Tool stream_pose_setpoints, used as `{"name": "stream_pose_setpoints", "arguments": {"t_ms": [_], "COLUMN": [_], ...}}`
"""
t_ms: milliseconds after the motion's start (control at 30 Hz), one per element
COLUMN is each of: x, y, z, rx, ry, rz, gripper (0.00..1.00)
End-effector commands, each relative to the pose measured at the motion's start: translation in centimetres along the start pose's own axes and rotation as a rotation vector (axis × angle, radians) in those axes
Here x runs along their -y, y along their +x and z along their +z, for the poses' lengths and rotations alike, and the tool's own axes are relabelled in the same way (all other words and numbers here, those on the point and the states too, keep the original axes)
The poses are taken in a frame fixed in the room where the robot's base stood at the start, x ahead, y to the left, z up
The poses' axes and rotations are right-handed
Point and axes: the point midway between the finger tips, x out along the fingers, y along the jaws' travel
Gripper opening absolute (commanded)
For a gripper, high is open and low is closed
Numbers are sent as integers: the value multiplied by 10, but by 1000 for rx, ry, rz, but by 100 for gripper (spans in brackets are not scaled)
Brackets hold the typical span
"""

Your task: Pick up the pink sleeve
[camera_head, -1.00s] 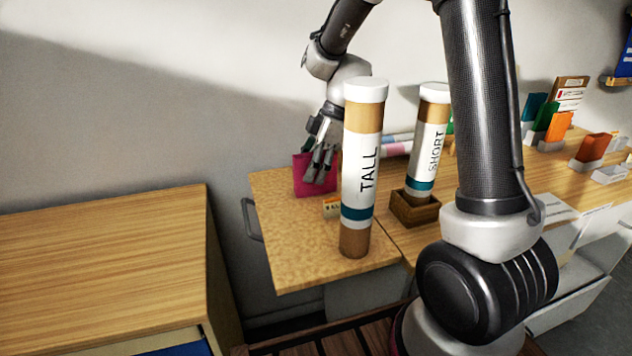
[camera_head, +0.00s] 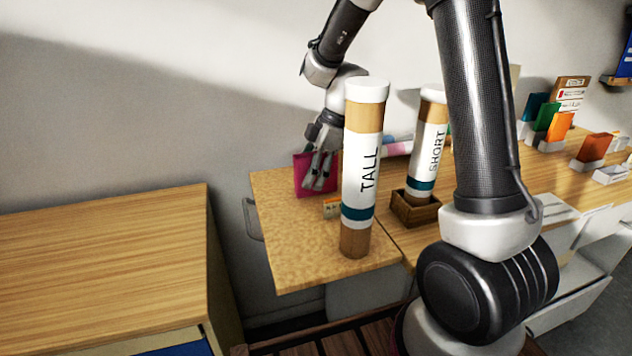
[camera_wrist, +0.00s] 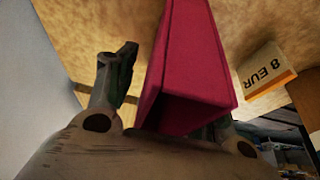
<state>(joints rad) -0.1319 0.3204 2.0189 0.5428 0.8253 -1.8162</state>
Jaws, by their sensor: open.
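The pink sleeve (camera_head: 301,176) stands upright near the left end of the wooden table, behind the TALL tube. In the wrist view the pink sleeve (camera_wrist: 190,70) reaches down between the two fingers. My gripper (camera_head: 318,184) is pointed down at the sleeve, partly in front of it in the head view. In the wrist view my gripper (camera_wrist: 170,95) is open, with the left finger apart from the sleeve. The right finger is mostly hidden behind the sleeve's lower end, and I cannot tell whether it touches.
A tall tube marked TALL (camera_head: 362,190) stands close to the right of my gripper. A tube marked SHORT (camera_head: 427,150) stands in a wooden holder (camera_head: 413,211). An 8 EUR price block (camera_wrist: 266,72) sits beside the sleeve. A lower wooden surface (camera_head: 100,250) at left is clear.

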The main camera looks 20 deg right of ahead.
Motion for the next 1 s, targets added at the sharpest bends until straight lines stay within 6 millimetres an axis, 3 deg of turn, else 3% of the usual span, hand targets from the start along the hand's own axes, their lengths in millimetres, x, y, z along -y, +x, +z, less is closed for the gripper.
{"name": "stream_pose_setpoints", "arguments": {"t_ms": [133,400,733,1000], "x": [0,0,0,-1], "y": [0,0,-5,-53], "z": [0,0,-2,-22], "rx": [0,0,0,-1], "ry": [0,0,-2,-4], "rz": [0,0,2,5], "gripper": [50,2,2,2]}}
